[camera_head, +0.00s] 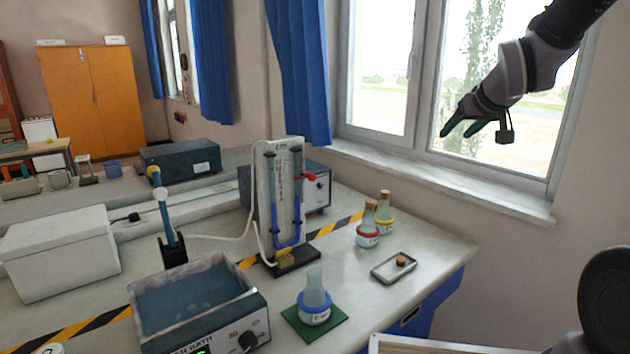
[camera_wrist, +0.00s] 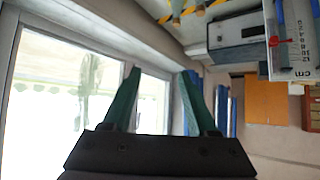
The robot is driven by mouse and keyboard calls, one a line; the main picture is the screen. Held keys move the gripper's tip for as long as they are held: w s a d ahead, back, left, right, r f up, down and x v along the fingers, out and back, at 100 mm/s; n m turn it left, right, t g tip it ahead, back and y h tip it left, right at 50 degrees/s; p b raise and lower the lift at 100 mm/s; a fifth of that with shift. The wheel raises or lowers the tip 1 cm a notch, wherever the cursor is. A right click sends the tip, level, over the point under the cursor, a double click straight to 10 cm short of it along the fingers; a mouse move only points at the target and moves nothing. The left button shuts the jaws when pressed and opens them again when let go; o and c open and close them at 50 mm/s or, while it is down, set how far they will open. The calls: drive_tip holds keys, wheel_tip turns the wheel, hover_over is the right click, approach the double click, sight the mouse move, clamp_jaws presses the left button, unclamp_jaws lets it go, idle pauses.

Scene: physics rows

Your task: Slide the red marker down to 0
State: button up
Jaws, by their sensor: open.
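The red marker (camera_head: 308,177) sits on the right side of an upright scale board (camera_head: 285,190) with a blue U-shaped tube, on a dark base on the bench. The marker is in the upper half of the scale; the numbers are too small to read in the head view. In the wrist view the marker (camera_wrist: 275,41) and the scale (camera_wrist: 300,50) show at the upper right, with "cm" printed on the board. My gripper (camera_head: 459,132) is up by the window, right of the scale and well apart from it. Its green fingers (camera_wrist: 161,85) are open and empty.
Stoppered flasks (camera_head: 367,236) stand right of the scale, near a small tray (camera_head: 383,272). Another flask (camera_head: 314,305) stands on a green mat in front. A water bath (camera_head: 196,318) is at front left. A grey box instrument (camera_head: 318,191) stands behind the scale.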

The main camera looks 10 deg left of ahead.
drive_tip(key=w+a+f+n+t+y, duration=0.1)
drive_tip(key=w+a+f+n+y, duration=0.15)
drive_tip(key=w+a+f, duration=0.3)
drive_tip(key=n+t+y, duration=0.1)
drive_tip(key=n+y, duration=0.6)
drive_tip(key=y, duration=0.2)
approach(313, 178)
drive_tip(key=shift+m+h, duration=0.25)
drive_tip(key=x, duration=0.9)
drive_tip(key=shift+a+r, duration=0.1)
clamp_jaws()
